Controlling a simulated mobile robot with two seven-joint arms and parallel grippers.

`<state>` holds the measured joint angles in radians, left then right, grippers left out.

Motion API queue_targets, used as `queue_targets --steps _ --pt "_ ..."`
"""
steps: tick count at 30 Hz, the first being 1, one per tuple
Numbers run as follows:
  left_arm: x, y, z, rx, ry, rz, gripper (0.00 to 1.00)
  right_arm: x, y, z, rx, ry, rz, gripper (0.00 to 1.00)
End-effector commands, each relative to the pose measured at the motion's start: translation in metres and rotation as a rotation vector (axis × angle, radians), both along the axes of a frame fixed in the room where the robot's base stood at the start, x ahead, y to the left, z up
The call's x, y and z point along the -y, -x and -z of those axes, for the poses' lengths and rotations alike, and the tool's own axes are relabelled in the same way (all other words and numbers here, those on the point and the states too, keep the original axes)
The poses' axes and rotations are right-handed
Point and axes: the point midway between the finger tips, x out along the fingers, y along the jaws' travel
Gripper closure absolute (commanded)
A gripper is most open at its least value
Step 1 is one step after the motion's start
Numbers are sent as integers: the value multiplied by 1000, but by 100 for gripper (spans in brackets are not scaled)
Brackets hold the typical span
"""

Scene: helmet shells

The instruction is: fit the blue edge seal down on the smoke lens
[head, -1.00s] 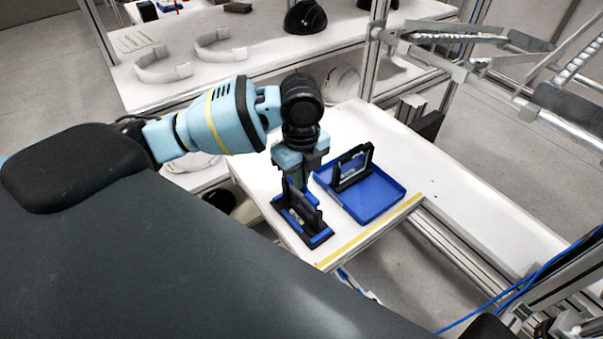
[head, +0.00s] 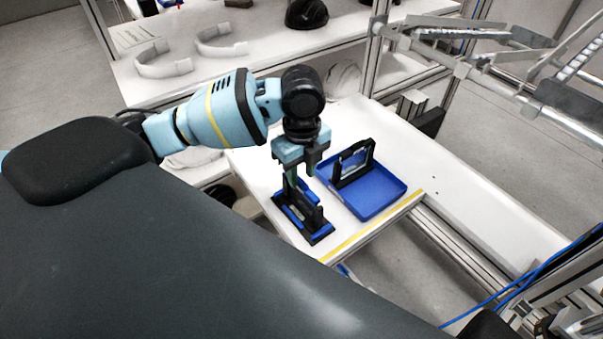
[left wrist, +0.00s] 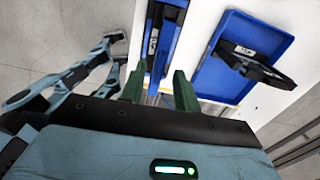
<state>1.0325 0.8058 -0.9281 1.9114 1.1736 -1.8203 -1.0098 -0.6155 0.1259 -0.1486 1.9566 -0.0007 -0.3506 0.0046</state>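A black fixture (head: 318,228) with blue strips along it stands near the table's front left edge. A blue piece (head: 309,190) shows in its slot, probably the blue edge seal; the same fixture is in the left wrist view (left wrist: 165,45). My left gripper (head: 300,180) hangs over the fixture's far end. Its green fingers stand apart in the left wrist view (left wrist: 159,88), with nothing seen held between them. A black upright frame (head: 353,165) around a pale pane stands in the blue tray. I cannot tell for sure which part is the smoke lens. My right gripper is not in view.
The shallow blue tray (head: 377,205) sits right of the fixture on the white table (head: 420,165). Yellow tape (head: 370,227) marks the front edge. A rear bench (head: 240,65) carries pale curved bands and a black helmet shell (head: 306,14). Metal framing stands at right.

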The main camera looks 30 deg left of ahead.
Motion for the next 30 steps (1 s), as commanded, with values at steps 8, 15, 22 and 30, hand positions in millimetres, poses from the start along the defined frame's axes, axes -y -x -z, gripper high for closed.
queue_targets --steps 8,15,22,30 --pt "1 -1 -48 6 1 1 69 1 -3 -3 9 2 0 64" --pt "0 0 -65 1 0 1 69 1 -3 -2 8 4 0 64" --pt "0 0 -66 1 0 1 69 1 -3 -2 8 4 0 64" --pt "0 0 -66 1 0 1 69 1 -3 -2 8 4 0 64"
